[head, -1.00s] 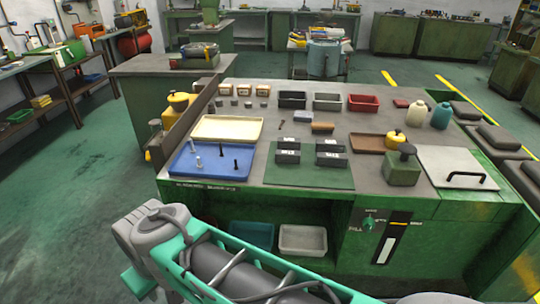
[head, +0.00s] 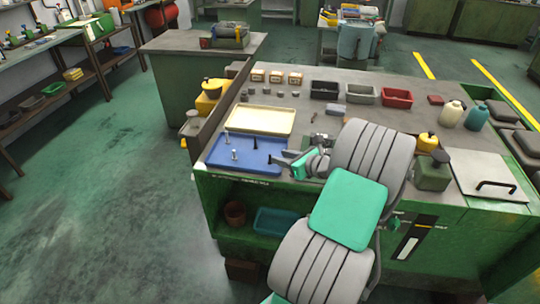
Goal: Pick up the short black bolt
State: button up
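The blue tray (head: 215,158) lies at the left front of the workbench, with several small upright bolts in it. One black bolt (head: 255,143) stands toward the back of the tray. Another black bolt (head: 270,159) stands near the right side, close to my gripper's fingertips; I cannot tell surely which is shorter. Two silver bolts (head: 227,137) (head: 234,155) stand at the left. My gripper (head: 279,158) points left over the tray's right edge. Its two grey fingers look apart, with nothing visible held. Contact with the near black bolt cannot be told.
A cream tray (head: 262,121) lies behind the blue tray. Black (head: 324,90), grey (head: 361,95) and red (head: 397,98) bins stand at the back.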

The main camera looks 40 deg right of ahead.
aim_at(270, 155)
jog(key=x, duration=0.3)
jog(key=p+x, duration=0.1)
jog(key=x, duration=0.3)
jog(key=shift+w+d+f+p, duration=0.15)
jog(key=shift+w+f+p, duration=0.05)
jog(key=shift+f+p, duration=0.15)
grip_shut()
